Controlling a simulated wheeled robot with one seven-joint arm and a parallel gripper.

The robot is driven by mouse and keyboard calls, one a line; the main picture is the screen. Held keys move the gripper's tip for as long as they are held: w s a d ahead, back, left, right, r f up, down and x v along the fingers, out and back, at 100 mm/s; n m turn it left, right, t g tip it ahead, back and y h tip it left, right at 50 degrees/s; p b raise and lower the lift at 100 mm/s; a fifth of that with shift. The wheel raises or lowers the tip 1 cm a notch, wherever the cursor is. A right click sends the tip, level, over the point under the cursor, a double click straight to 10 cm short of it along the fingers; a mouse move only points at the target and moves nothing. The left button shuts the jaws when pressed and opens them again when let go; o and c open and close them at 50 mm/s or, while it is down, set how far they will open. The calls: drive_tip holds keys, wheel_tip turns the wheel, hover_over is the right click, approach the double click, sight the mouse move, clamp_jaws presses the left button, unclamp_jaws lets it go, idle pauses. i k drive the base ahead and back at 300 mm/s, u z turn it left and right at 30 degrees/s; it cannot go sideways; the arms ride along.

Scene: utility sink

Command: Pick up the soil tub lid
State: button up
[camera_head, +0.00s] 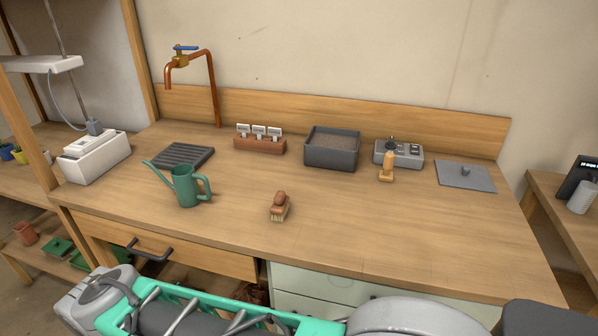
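The soil tub lid (465,176) looks to be the flat grey square plate with a small knob on top. It lies flat at the right end of the wooden workbench (350,215). The soil tub (332,150) is a dark grey box, open at the top with brown soil showing, standing near the back of the bench. The lid lies to its right, apart from it. Parts of my arm show along the bottom edge, in front of the bench. My gripper cannot be made out.
A grey control box (399,153) and a wooden-handled tool (386,166) stand between tub and lid. A brush (279,206), green watering can (186,186), label holder (260,141), slatted grate (180,157) and copper tap (200,70) are further left. The bench's front right is clear.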

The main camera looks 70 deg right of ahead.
sight(450, 174)
drive_tip(key=k, duration=0.4)
drive_tip(key=u, duration=1.45)
drive_tip(key=i, duration=0.95)
drive_tip(key=z, duration=4.2)
drive_tip(key=i, duration=0.5)
drive_tip(key=u, duration=0.05)
